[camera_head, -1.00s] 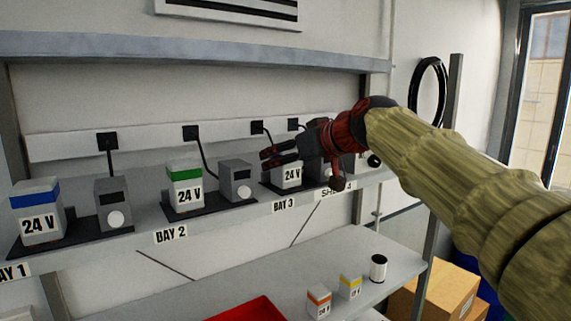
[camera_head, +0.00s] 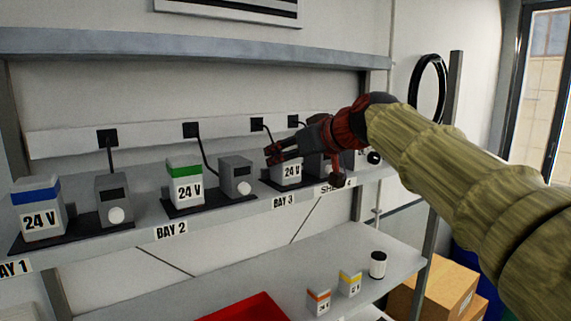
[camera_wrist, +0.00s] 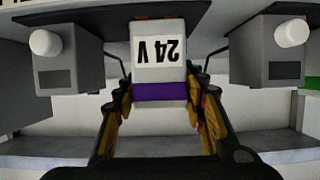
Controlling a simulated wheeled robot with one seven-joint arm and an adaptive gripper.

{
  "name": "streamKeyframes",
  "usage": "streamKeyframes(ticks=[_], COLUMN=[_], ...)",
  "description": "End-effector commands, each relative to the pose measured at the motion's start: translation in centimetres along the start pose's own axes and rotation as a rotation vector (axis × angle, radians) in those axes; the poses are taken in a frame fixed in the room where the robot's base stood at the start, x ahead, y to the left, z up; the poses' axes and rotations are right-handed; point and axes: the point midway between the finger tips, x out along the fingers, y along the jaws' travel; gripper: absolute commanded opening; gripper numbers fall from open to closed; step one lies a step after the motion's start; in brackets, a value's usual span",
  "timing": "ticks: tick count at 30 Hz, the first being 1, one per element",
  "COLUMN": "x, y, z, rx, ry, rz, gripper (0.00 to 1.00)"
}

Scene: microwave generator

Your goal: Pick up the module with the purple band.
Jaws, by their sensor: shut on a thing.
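The module with the purple band (camera_wrist: 160,91) fills the middle of the wrist view, upside down there, with a white "24 V" label. My gripper (camera_wrist: 160,108) is shut on it, one finger on each side at the purple band. In the head view the module (camera_head: 291,171) is at bay 3, below my gripper (camera_head: 273,155), which hides its top and band. Its foot appears at the dark base plate; I cannot tell whether it touches.
Grey boxes with white knobs (camera_wrist: 54,60) (camera_wrist: 284,50) stand on both sides of the module. A green-banded module (camera_head: 185,182) and a blue-banded module (camera_head: 38,210) stand left. Cables run behind. Orange-banded (camera_head: 318,302) and yellow-banded (camera_head: 349,284) modules stand on the lower shelf.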

Motion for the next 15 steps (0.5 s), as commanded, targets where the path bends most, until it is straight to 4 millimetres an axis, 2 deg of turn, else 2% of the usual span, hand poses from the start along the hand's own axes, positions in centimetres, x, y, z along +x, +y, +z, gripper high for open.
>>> streamKeyframes(ticks=[4,15], x=[-0.04,-0.22], y=[0.00,0.01], z=[-0.06,-0.56], rx=[0.000,-0.002], ry=[0.001,0.002], rz=[0.000,0.000], gripper=[0.08,0.08])
